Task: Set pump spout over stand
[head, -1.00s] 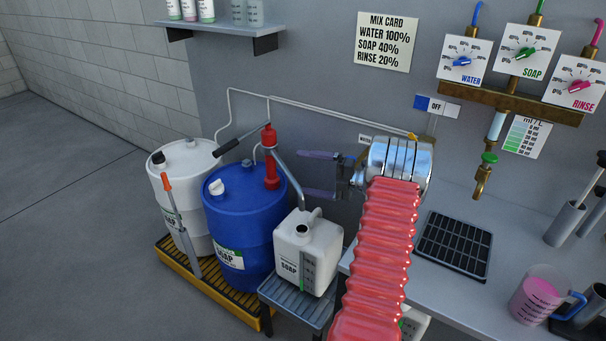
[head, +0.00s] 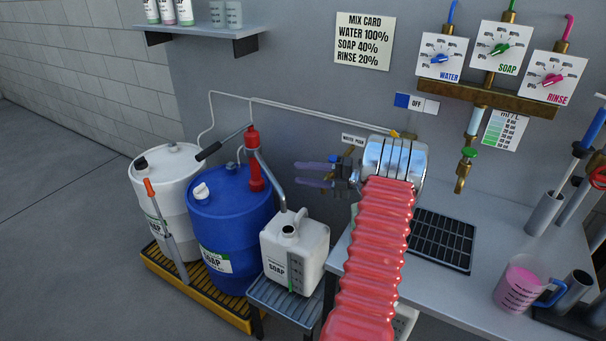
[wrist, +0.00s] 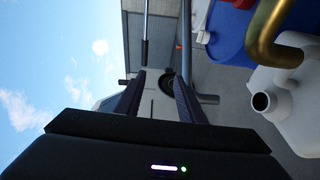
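The pump (head: 254,160) is red and stands upright on the blue drum. Its grey spout (head: 272,176) slopes down right, its end just above the white soap can's mouth in the head view. In the wrist view the curved spout (wrist: 268,30) looks brassy and sits apart from the can's open mouth (wrist: 262,102). The can (head: 296,254) rests on the grey slatted stand (head: 284,297). My gripper (head: 301,174) points left, right of the pump and above the can, touching neither. Its purple fingers (wrist: 158,98) are apart with nothing between them.
The blue drum (head: 231,235) and white drum (head: 180,200) stand on a yellow pallet (head: 205,295). The pump's black-gripped handle (head: 209,151) sticks out left. A bench (head: 465,287) at right carries a black grate (head: 441,240) and a pink-filled jug (head: 520,285).

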